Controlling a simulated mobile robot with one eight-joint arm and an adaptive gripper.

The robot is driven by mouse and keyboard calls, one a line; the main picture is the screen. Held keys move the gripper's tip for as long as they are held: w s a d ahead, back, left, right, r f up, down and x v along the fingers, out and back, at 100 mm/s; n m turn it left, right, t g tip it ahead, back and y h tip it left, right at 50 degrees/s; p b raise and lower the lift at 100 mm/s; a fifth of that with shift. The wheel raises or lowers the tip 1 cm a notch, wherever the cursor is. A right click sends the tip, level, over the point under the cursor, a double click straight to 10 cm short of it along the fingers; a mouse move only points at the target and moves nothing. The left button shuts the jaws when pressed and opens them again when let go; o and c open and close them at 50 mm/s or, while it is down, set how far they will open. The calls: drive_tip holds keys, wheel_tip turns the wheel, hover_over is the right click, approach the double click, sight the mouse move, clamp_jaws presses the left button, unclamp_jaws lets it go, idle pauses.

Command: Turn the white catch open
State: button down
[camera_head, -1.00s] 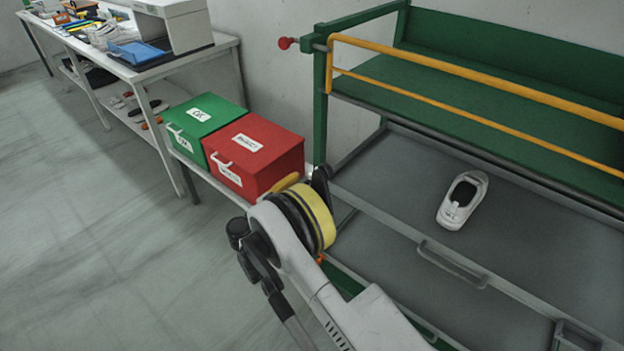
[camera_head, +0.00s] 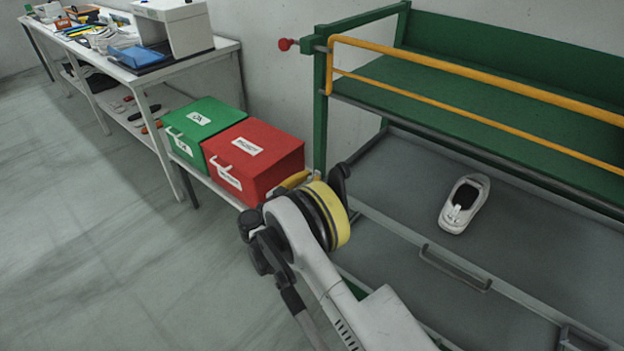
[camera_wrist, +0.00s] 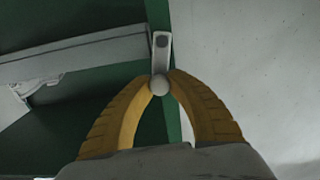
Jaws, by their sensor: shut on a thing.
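The white catch (camera_wrist: 161,52) shows in the wrist view on a green post, with a dark pivot at its upper end and a round pale knob at its lower end. The yellow fingers of my gripper (camera_wrist: 160,84) are closed on that knob. The catch stands nearly upright in the picture, tilted slightly. In the head view the catch is hidden behind my arm, and only a bit of a yellow finger (camera_head: 296,179) shows beside the red box.
A green rack with a yellow rail (camera_head: 470,75) and a grey tray (camera_head: 390,180) stands at the right. A white shoe (camera_head: 463,204) lies on the tray. A red box (camera_head: 254,160) and a green box (camera_head: 200,124) sit close to my arm. The floor at left is clear.

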drive_tip(key=n, duration=0.1)
drive_tip(key=a+n, duration=0.1)
drive_tip(key=shift+w+n, duration=0.35)
drive_tip(key=shift+n, duration=0.05)
drive_tip(key=c, duration=1.2)
unclamp_jaws()
drive_tip(key=shift+c, duration=0.2)
drive_tip(key=v, duration=1.2)
